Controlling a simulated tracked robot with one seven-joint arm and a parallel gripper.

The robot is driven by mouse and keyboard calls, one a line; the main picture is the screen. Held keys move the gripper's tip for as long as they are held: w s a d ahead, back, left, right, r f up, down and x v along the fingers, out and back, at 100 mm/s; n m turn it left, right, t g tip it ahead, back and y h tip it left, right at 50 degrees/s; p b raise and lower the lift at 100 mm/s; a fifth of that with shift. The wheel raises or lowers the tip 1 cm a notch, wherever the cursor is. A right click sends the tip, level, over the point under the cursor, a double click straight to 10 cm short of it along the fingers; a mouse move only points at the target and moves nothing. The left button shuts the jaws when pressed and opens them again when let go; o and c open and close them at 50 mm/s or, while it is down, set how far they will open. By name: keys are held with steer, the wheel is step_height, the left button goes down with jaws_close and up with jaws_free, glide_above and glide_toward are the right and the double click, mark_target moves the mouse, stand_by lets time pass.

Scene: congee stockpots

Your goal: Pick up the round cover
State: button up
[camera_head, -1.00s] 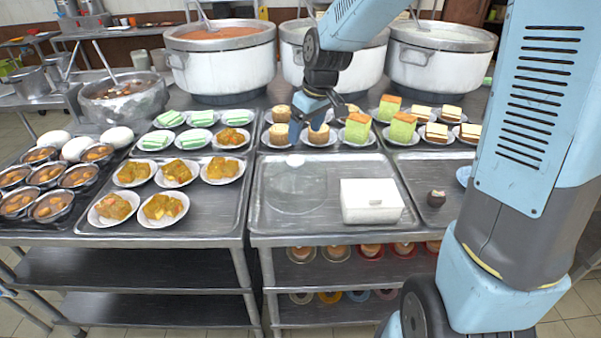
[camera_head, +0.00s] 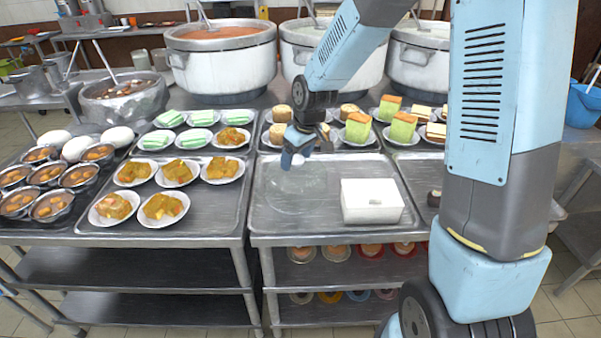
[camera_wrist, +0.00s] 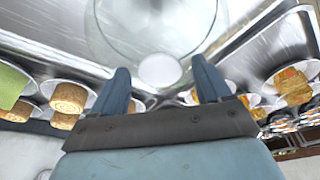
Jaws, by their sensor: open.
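The round cover (camera_head: 296,193) is a clear, see-through dome lying on the metal tray left of a white box. It also shows in the wrist view (camera_wrist: 125,45), at the top, with a pale round knob (camera_wrist: 159,71) facing my gripper. My gripper (camera_head: 293,160) is above the back part of the cover in the head view. In the wrist view its two blue fingers (camera_wrist: 158,80) are apart, with the knob just beyond and between their tips. Nothing is held. I cannot tell the exact gap between fingertips and knob.
A white lidded box (camera_head: 371,202) stands right of the cover on the same tray (camera_head: 320,230). Plates of cakes (camera_head: 357,127) stand behind. A neighbouring tray on the left holds plates of food (camera_head: 166,206). Large stockpots (camera_head: 222,62) line the back.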

steer(key=shift+c, duration=0.2)
steer(key=c, duration=1.4)
steer(key=shift+r, duration=0.1)
